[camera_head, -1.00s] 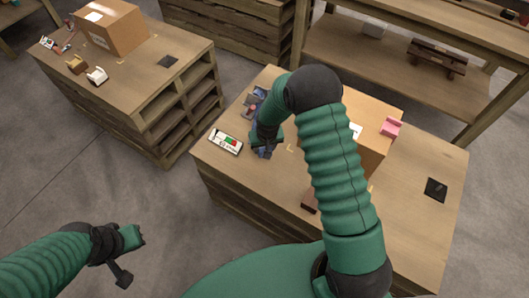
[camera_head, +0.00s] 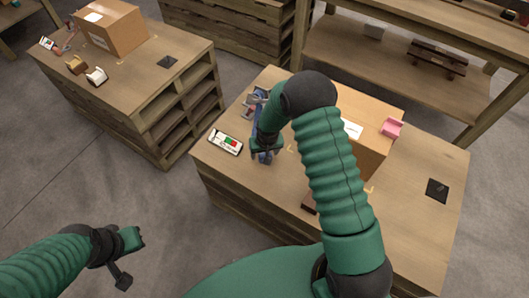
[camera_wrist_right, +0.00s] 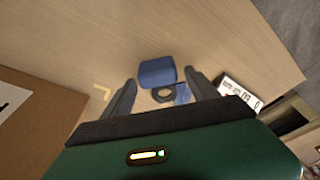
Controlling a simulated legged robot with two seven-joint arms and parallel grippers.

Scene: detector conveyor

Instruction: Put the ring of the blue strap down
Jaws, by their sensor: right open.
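A blue strap (camera_wrist_right: 183,94) with a dark ring (camera_wrist_right: 163,96) and a blue block-like part (camera_wrist_right: 157,72) lies on or just above the wooden tabletop in the right wrist view. My right gripper (camera_wrist_right: 162,88) is open, its two fingers on either side of the ring with gaps between. In the head view, my right gripper (camera_head: 262,150) is low over the table's left part, and a bit of blue (camera_head: 266,157) shows beside it; the ring is hidden there. My left gripper (camera_head: 126,257) hangs over the floor at lower left, away from the table; its jaw opening is unclear.
A cardboard box (camera_head: 377,155) stands right of my right gripper, partly behind my arm. A white device with red and green marks (camera_head: 226,142) lies close on the left. A pink item (camera_head: 392,127) and a black pad (camera_head: 437,190) are farther right. The right tabletop is largely clear.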

